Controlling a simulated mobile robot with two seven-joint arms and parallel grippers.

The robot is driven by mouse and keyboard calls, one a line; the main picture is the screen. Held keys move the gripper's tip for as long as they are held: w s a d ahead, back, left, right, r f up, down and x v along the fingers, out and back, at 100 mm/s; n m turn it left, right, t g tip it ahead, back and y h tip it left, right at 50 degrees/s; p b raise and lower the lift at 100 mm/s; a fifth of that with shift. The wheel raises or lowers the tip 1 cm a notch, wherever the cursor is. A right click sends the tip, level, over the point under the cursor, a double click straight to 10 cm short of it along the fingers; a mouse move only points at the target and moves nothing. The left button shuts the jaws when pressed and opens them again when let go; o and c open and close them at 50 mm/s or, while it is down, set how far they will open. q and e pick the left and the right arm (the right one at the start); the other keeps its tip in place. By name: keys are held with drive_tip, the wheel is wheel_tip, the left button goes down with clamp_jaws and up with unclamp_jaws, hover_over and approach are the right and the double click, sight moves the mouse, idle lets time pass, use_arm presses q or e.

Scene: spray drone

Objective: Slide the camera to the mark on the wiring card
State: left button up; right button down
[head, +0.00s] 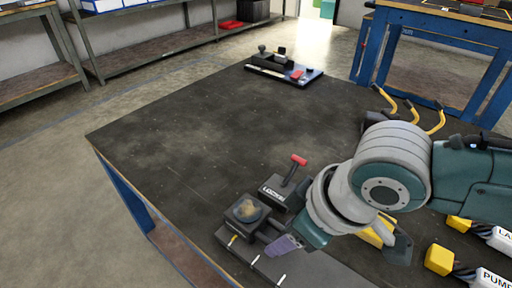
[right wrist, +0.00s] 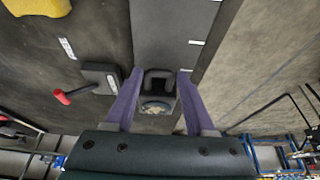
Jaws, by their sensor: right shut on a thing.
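The camera (head: 247,209) looks like a dark square block with a round brownish lens on top. It sits at the near-left end of a dark grey rail (head: 268,264) with a yellow mark and white marks along it. In the right wrist view the camera (right wrist: 156,107) is between the purple fingers of my right gripper (right wrist: 160,76), which is shut on it around a dark loop-shaped part. In the head view this gripper (head: 284,245) is partly hidden by its own wrist. I cannot make out a wiring card. My left gripper is not in view.
A block reading "LOCKED" (head: 278,190) with a red-handled lever (head: 298,160) stands just beside the camera. A dark tray with small parts (head: 284,72) lies at the table's far edge. Yellow-ended labelled pieces (head: 439,259) lie at the right. The table's left middle is clear.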

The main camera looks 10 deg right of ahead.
drive_tip(key=s+d+p, duration=0.2)
drive_tip(key=s+p, duration=0.1)
drive_tip(key=shift+s+d+r, duration=0.2)
drive_tip(key=shift+s+d, duration=0.05)
drive_tip(key=shift+d, duration=0.15)
drive_tip(key=shift+s+d+f+p, duration=0.1)
drive_tip(key=shift+s+d+p, duration=0.1)
drive_tip(key=shift+s+p, duration=0.1)
drive_tip(key=shift+f, duration=0.15)
drive_tip(key=shift+c, duration=1.3)
unclamp_jaws()
drive_tip(key=shift+w, duration=0.1)
drive_tip(key=p+v, duration=0.4)
drive_tip(key=v, duration=0.6)
